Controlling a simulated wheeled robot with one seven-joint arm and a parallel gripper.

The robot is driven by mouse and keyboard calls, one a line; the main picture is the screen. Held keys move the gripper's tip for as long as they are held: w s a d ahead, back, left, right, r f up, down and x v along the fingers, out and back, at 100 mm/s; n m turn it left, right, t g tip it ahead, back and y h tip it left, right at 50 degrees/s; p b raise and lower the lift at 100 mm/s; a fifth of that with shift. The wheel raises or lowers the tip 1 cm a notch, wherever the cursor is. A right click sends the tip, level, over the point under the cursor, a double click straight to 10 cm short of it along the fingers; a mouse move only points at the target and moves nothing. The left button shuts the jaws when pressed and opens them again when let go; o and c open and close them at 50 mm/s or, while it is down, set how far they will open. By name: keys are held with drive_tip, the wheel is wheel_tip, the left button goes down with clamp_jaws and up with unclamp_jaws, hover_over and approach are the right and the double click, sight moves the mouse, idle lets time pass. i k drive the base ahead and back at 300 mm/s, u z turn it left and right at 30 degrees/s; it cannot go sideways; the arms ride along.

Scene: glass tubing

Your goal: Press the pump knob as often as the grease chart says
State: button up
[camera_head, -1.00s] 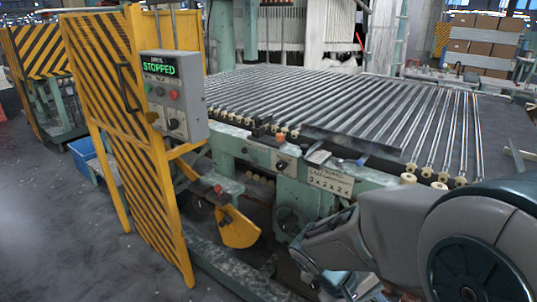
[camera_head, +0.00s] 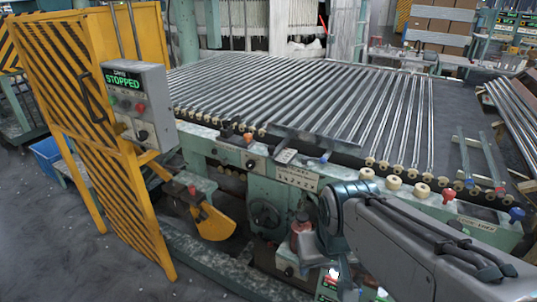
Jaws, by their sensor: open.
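A pale lettered plate (camera_head: 297,178), possibly the grease chart, sits on the green front rail of the roller table; its text is too small to read surely. A red rounded part (camera_head: 300,228) shows low in front of the machine, beside my arm's end; I cannot tell whether it is the pump knob. Cream knobs (camera_head: 393,182) and a red knob (camera_head: 448,195) line the rail to the right. My gripper (camera_head: 308,246) is open at the lower centre, close beside the red part and partly hidden by my arm. Contact cannot be made out.
A grey control box (camera_head: 142,105) with a green STOPPED display hangs on a yellow-black striped guard (camera_head: 75,120) at left. The roller table (camera_head: 290,100) fills the middle. A yellow curved piece (camera_head: 214,224) hangs below it. Grey floor is clear at lower left.

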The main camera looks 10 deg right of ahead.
sight(302, 217)
drive_tip(key=z, duration=0.15)
drive_tip(key=k, duration=0.5)
drive_tip(key=z, duration=0.9)
drive_tip(key=i, duration=1)
drive_tip(key=u, duration=1.25)
